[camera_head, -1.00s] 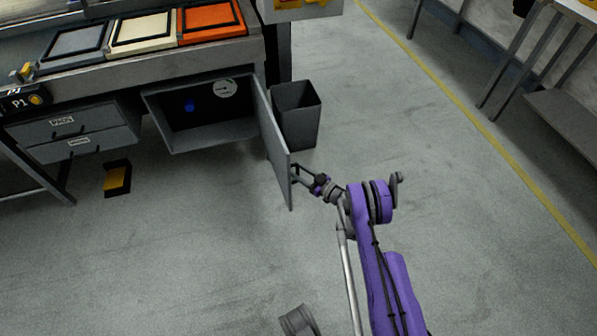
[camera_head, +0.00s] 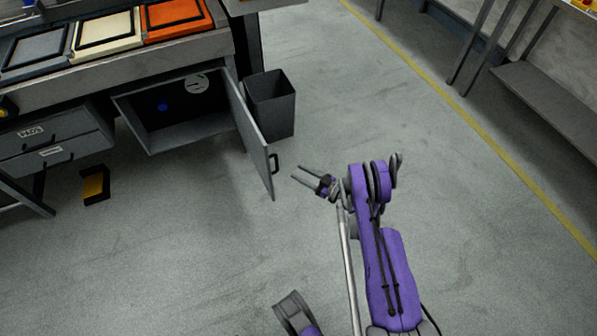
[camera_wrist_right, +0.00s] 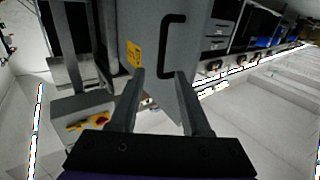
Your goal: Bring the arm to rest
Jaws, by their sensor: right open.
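My right gripper (camera_head: 303,175) is open and empty, just right of the cabinet door (camera_head: 250,139) in the head view. A clear gap separates its fingers from the black door handle (camera_head: 275,163). In the right wrist view the two fingers (camera_wrist_right: 159,75) stand apart, with the grey door (camera_wrist_right: 150,45) and its handle (camera_wrist_right: 168,45) beyond them. My purple right arm (camera_head: 385,260) reaches up from the bottom of the head view. No left gripper can be made out.
The open cabinet (camera_head: 150,147) holds a small blue thing (camera_head: 163,107). A grey bin (camera_head: 270,105) stands behind the door. A black and yellow box (camera_head: 95,185) lies on the floor at left. The floor to the right is clear up to a metal rack (camera_head: 550,100).

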